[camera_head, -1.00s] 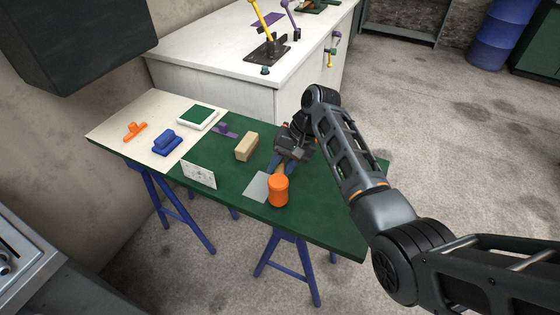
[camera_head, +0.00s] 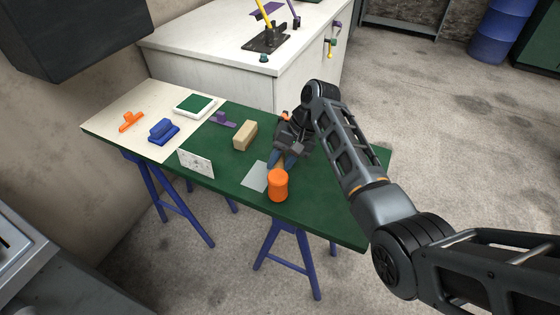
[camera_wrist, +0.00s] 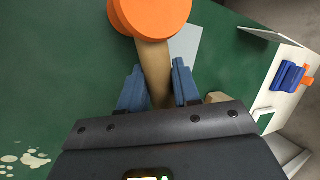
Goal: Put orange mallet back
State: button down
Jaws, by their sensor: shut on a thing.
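The orange mallet (camera_head: 278,186) has an orange cylindrical head and a light wooden handle. My gripper (camera_head: 278,160) is shut on the handle, just behind the head, over the green part of the table. In the wrist view the mallet's head (camera_wrist: 150,14) is at the top, and its handle runs down between the two blue fingers of my gripper (camera_wrist: 159,88). A light grey flat patch (camera_head: 256,176) lies on the green top beside the head, partly covered by it. I cannot tell whether the mallet touches the table.
The table (camera_head: 325,215) also carries a wooden block (camera_head: 245,135), a purple item (camera_head: 223,120), a standing white card (camera_head: 196,163), a blue item (camera_head: 163,131), an orange item (camera_head: 130,121) and a green-and-white pad (camera_head: 194,105). A white cabinet (camera_head: 230,75) stands behind. The table's right end is clear.

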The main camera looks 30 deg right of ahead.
jog(key=shift+f, duration=0.55)
jog(key=c, duration=0.7)
grip_release()
jog(key=shift+b+v, duration=0.4)
jog(key=shift+v, duration=3.55)
jog(key=shift+f, duration=0.1)
